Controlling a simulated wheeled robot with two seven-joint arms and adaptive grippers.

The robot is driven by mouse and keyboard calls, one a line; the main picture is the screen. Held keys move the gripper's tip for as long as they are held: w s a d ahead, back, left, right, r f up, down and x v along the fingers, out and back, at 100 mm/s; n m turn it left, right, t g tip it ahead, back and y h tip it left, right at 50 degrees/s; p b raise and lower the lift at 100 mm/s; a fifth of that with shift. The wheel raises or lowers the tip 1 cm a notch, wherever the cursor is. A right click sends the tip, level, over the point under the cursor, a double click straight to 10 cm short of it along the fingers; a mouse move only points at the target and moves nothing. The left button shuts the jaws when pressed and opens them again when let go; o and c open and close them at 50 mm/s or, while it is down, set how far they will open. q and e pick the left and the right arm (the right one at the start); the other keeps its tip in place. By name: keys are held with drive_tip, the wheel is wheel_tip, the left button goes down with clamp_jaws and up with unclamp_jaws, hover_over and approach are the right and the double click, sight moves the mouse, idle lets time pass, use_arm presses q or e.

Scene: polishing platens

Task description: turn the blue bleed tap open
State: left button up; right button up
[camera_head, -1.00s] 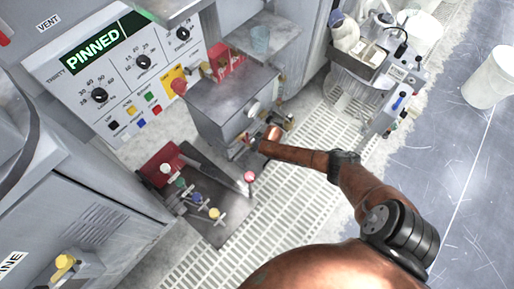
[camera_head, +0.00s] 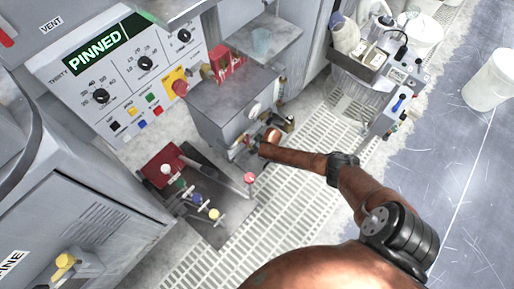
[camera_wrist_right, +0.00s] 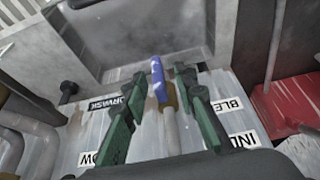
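The blue tap handle (camera_wrist_right: 158,80) stands on a brass-coloured stem in the right wrist view, in line with the pale pipe below it. My right gripper (camera_wrist_right: 160,72) has its green fingers on either side of the handle, with a narrow gap showing on both sides. A label starting "BLE" (camera_wrist_right: 229,104) lies just right of the fingers. In the head view my right arm reaches the front of the grey box (camera_head: 225,112); its wrist hides most of the gripper and the tap. My left gripper is in neither view.
A dark tray (camera_head: 222,234) with several coloured knobs lies left of my right arm. A red-knobbed lever (camera_head: 249,178) stands close below the wrist. A label starting "INL" (camera_wrist_right: 246,140) and a red surface (camera_wrist_right: 292,103) are to the right in the wrist view. Grating floor (camera_head: 285,205) is clear.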

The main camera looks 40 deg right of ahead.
drive_tip(key=v, duration=1.1)
drive_tip(key=shift+r, duration=0.4)
drive_tip(key=shift+s, duration=0.1)
